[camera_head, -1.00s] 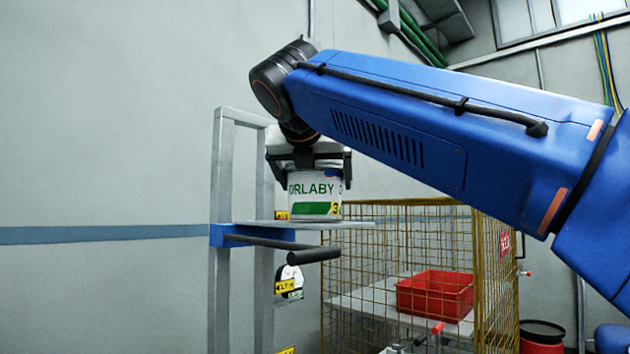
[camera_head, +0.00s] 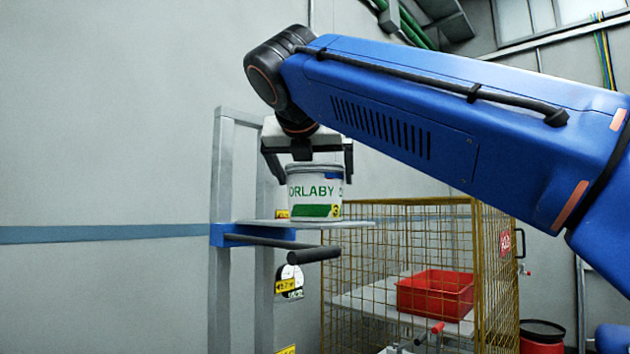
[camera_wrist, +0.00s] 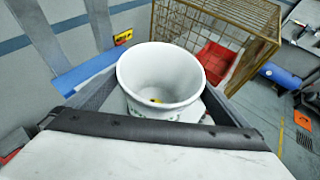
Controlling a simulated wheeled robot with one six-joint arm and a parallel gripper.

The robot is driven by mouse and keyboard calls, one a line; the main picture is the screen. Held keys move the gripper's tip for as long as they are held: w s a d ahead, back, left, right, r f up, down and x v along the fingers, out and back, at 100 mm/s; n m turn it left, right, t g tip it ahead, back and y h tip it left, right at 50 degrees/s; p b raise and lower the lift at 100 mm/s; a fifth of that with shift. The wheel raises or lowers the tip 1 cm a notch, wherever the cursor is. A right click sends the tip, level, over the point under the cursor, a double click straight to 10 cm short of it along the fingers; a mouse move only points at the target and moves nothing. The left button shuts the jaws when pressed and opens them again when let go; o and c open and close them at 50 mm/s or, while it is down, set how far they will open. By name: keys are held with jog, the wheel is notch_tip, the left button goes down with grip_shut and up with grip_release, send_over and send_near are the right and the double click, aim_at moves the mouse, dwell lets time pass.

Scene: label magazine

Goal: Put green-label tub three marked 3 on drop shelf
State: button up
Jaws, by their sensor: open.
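The white tub (camera_head: 315,192) with a green label band, the lettering "ORLABY" and a yellow 3 mark stands upright on the grey shelf plate (camera_head: 352,223). My gripper (camera_head: 311,174) is open just above it, with its dark fingers apart on either side of the tub's upper rim. In the wrist view the tub (camera_wrist: 160,76) shows from above, its round white rim open and a small yellow spot inside. The label is mostly hidden there. The shelf plate is partly hidden under the tub.
A blue bracket with a dark bar (camera_head: 290,248) juts out in front of the shelf on a grey upright frame (camera_head: 222,185). A yellow wire cage (camera_head: 480,270) with a red bin (camera_head: 435,294) stands behind to the right.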

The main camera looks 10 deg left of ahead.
jog(key=v, duration=0.9)
jog(key=shift+s, duration=0.35)
jog(key=shift+r, duration=0.15)
